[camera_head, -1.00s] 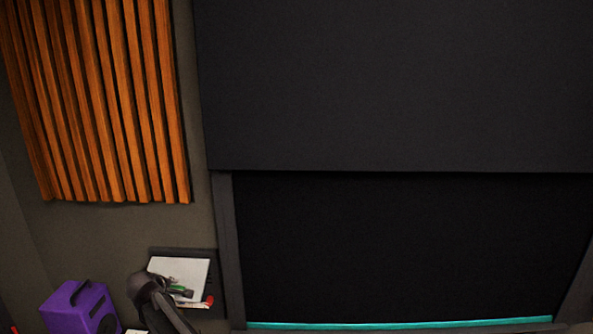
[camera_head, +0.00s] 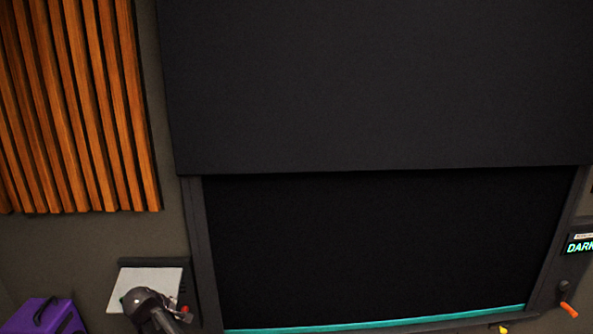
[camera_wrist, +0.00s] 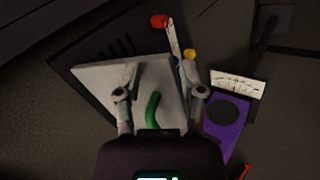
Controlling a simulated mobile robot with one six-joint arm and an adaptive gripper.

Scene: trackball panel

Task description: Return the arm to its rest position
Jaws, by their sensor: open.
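My gripper (camera_wrist: 158,76) is open in the wrist view, its two grey fingers spread over a pale plate (camera_wrist: 95,80) on a dark wall panel. A green curved piece (camera_wrist: 152,110) shows between the fingers, and I cannot tell whether it touches either one. In the head view my dark arm end (camera_head: 148,302) is at the lower left, in front of the pale plate (camera_head: 136,284). It hides the plate's lower part, and the fingers cannot be made out there.
A red knob (camera_wrist: 159,21) and a yellow knob (camera_wrist: 190,54) sit beyond the fingers. A purple box (camera_head: 44,318) stands at the lower left. A large black screen (camera_head: 370,250) fills the middle. An orange-handled lever (camera_head: 569,309) and a lit sign (camera_head: 579,247) are at the right.

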